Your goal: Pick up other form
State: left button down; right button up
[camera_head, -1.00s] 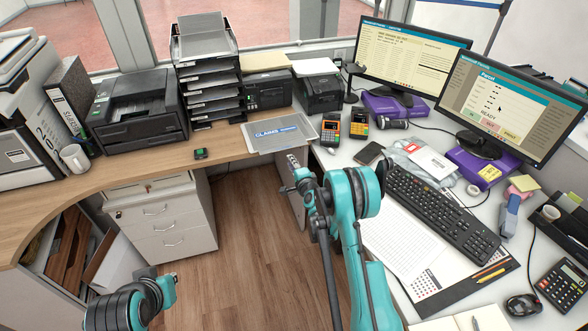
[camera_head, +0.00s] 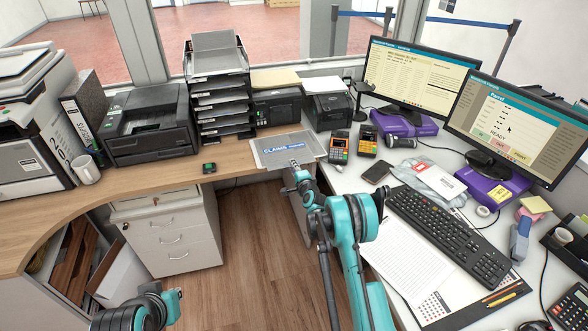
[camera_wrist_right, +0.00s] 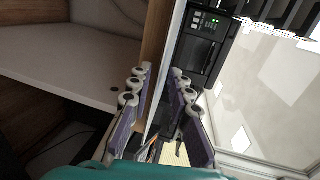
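A grey sheet or folder with blue "CLAIMS" lettering (camera_head: 270,152) lies at the inner corner of the counter, its front edge near the counter's edge. A white printed form (camera_head: 392,245) lies on the right desk beside the keyboard. My right gripper (camera_head: 296,174) is at the front edge of the grey sheet. In the right wrist view its two fingers (camera_wrist_right: 158,100) are apart, with a thin pale edge showing in the gap; I cannot tell whether they touch it.
A keyboard (camera_head: 447,236), two card terminals (camera_head: 339,147) and a phone (camera_head: 376,171) sit on the right desk. A paper tray stack (camera_head: 220,100) and printers stand behind.

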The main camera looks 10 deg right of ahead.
grip_shut()
jog(key=shift+s, duration=0.15)
jog(key=v, duration=0.3)
jog(key=shift+s+f, duration=0.1)
jog(key=shift+s, duration=0.25)
jog(key=shift+s+d+r+p, duration=0.1)
jog(key=shift+s+r+p, duration=0.1)
jog(key=shift+s+r, duration=0.7)
jog(key=shift+s+d+r+p, duration=0.1)
jog(key=shift+s+r+p, duration=0.1)
jog(key=shift+s+r, duration=0.65)
jog(key=shift+s+f, duration=0.25)
